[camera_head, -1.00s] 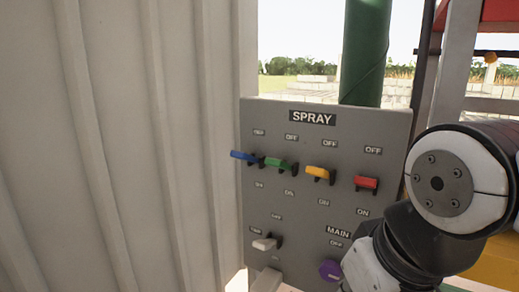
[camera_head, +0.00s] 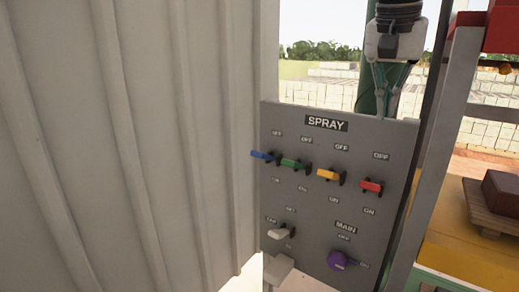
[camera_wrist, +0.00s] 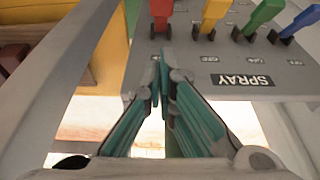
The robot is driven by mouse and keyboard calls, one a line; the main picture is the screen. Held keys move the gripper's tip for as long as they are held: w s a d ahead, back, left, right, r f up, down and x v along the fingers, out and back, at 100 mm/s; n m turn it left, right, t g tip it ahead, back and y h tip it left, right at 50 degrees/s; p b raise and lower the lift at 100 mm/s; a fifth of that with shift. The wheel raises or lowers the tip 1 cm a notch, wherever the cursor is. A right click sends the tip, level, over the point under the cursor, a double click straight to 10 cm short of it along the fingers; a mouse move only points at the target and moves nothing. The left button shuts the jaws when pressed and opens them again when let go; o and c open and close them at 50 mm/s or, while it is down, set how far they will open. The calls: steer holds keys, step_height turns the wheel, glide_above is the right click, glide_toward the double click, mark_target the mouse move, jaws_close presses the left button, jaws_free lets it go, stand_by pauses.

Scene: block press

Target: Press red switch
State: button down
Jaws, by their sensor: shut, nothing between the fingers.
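The red switch (camera_head: 371,186) is the rightmost lever in the upper row of the grey SPRAY panel (camera_head: 400,137), between OFF above and ON below. Its lever sticks out from the panel. My gripper (camera_head: 385,115) points down at the panel's top edge, above the red switch and apart from it. In the wrist view, the fingertips of my gripper (camera_wrist: 160,62) are together and empty, just short of the red switch (camera_wrist: 161,8).
Blue (camera_head: 264,156), green (camera_head: 295,164) and yellow (camera_head: 330,175) switches sit left of the red one. Below are a white lever (camera_head: 281,233) and a purple MAIN knob (camera_head: 337,259). A corrugated wall (camera_head: 120,140) fills the left. A grey post (camera_head: 440,150) stands right.

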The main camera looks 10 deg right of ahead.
steer(key=shift+w+d+r, duration=0.1)
steer(key=shift+r, duration=0.05)
glide_above(372, 186)
steer(key=w+d, duration=0.3)
steer(key=w, duration=0.1)
steer(key=f, duration=0.9)
steer(key=shift+s+d+f, duration=0.15)
steer(key=shift+s+f, duration=0.05)
steer(key=shift+s+a+f+p, duration=0.15)
steer(key=shift+s+a+f, duration=0.05)
steer(key=shift+f, duration=0.4)
steer(key=shift+s+a+f+p, duration=0.15)
steer(key=shift+a+f+p, duration=0.1)
steer(key=shift+f, duration=0.4)
steer(key=shift+s+a+f+p, duration=0.1)
steer(key=shift+s+a+f, duration=0.1)
steer(key=shift+f, duration=0.4)
